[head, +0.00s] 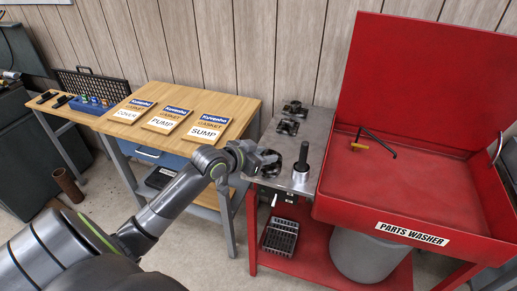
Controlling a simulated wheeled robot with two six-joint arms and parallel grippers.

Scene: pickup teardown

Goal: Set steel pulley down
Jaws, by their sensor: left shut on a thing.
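My left gripper (262,160) reaches in from the left over the left edge of a grey metal worktop (318,130). It is shut on a dark grey round part, which I take to be the steel pulley (271,165). The fingers hide much of it, and I cannot tell whether it touches the worktop. Just right of it stands a silver cup-shaped part (301,177) with an upright black handle. My right gripper is not in view.
Black metal parts (287,127) lie toward the worktop's back. A red parts washer (415,190) with a raised lid stands at the right. At left, a wooden bench (230,105) holds gasket packs labelled COVER, PUMP and SUMP (208,129).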

